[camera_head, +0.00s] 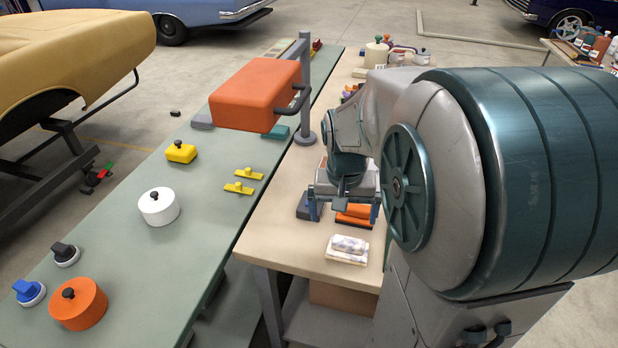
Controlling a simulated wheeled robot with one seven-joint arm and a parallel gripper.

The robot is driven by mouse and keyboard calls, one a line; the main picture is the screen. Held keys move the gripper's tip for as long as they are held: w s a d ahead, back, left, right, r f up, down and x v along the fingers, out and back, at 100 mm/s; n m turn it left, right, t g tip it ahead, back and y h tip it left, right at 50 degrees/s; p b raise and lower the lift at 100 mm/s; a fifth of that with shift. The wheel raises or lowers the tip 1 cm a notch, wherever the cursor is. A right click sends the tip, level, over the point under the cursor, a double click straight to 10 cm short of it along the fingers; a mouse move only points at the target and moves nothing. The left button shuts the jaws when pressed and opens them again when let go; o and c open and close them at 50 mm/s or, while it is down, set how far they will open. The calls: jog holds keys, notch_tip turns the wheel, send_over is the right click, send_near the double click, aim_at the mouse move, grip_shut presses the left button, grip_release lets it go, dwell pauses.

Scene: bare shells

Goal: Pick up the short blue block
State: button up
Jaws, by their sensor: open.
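My gripper (344,211) points down over the beige table, its two fingers spread apart, with no object seen held between them. A dark slate-blue block (305,207) lies on the table beside the left finger, partly covered by it. It may be the short blue block; I cannot tell for sure. Whether the finger touches it is unclear. Orange pieces (355,214) lie behind and between the fingers, partly hidden. A teal block (276,132) lies farther back, under the orange box.
A large orange box (256,93) with a handle is by a grey post (305,90). The green table (130,262) at left holds a white pot (158,207) and an orange pot (78,304).

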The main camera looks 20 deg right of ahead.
aim_at(349, 240)
jog(key=shift+m+g+y, duration=0.3)
jog(key=shift+m+y, duration=0.1)
jog(key=shift+m, duration=0.5)
jog(key=w+d+f, duration=0.1)
jog(key=f, duration=0.2)
jog(key=d+f, duration=0.1)
jog(key=f, duration=0.3)
jog(key=w+d+f, duration=0.1)
jog(key=d+f, duration=0.1)
jog(key=f, duration=0.1)
jog(key=shift+w+f, duration=0.35)
jog(key=shift+f, duration=0.05)
jog(key=shift+w+d+f, duration=0.1)
jog(key=shift+w+f, duration=0.05)
jog(key=shift+f, duration=1.2)
jog(key=shift+w+f, duration=0.15)
jog(key=shift+f, duration=1.15)
jog(key=c, duration=0.8)
jog(key=shift+o, duration=0.2)
jog(key=shift+r, duration=0.1)
jog(key=shift+r, duration=0.5)
jog(key=r, duration=0.3)
jog(key=shift+d+r, duration=0.2)
jog(key=shift+d, duration=0.1)
jog(key=s+d+r, duration=0.2)
jog(key=d+r, duration=0.4)
jog(key=d, duration=0.5)
jog(key=shift+r, duration=0.25)
